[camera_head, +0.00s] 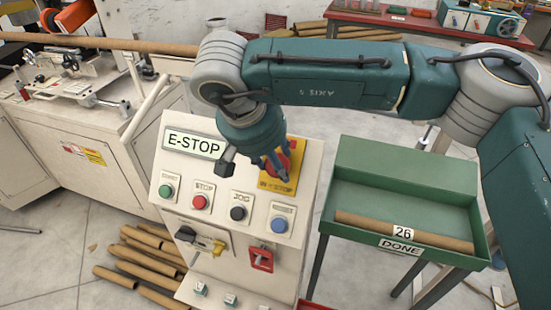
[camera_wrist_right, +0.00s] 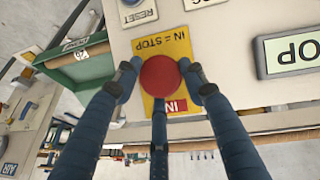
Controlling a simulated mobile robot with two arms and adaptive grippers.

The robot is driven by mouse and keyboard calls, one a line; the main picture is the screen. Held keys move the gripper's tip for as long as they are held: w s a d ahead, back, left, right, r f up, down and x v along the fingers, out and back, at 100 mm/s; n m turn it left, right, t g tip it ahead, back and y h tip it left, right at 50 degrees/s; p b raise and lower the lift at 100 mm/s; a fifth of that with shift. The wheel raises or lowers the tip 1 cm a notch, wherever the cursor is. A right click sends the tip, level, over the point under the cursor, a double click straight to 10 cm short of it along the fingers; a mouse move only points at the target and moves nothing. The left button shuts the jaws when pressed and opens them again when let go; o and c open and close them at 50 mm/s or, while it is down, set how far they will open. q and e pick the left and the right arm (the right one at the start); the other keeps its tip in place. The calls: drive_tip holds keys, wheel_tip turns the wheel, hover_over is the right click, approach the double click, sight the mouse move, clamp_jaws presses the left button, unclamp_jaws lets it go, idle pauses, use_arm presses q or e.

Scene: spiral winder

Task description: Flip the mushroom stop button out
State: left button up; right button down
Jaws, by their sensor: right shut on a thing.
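The red mushroom stop button (camera_wrist_right: 160,76) sits on a yellow plate marked IN = STOP (camera_wrist_right: 150,47) on the control panel. In the head view my arm partly hides this yellow plate (camera_head: 276,185). My right gripper (camera_wrist_right: 162,86) has its blue fingers around the button, one on each side and one below, shut on it. In the head view the gripper (camera_head: 278,165) reaches the panel at the button. Whether the button stands in or out cannot be told. My left gripper is not in view.
The panel has an E-STOP sign (camera_head: 195,144), a green button (camera_head: 166,190), a red one (camera_head: 199,202), a black one (camera_head: 237,213) and a blue one (camera_head: 279,225). A yellow rotary handle (camera_head: 206,242) and a red switch (camera_head: 261,259) sit below. A green DONE tray (camera_head: 400,160) stands right.

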drive_tip(key=shift+s+a+r+b, duration=0.1)
drive_tip(key=shift+r+b, duration=0.25)
drive_tip(key=shift+r, duration=0.15)
drive_tip(key=shift+s+a+r, duration=0.1)
drive_tip(key=shift+s+r, duration=0.05)
drive_tip(key=shift+r, duration=0.05)
drive_tip(key=c, duration=1)
unclamp_jaws()
drive_tip(key=shift+s+f, duration=0.1)
drive_tip(key=v, duration=1.2)
drive_tip(key=shift+a, duration=0.1)
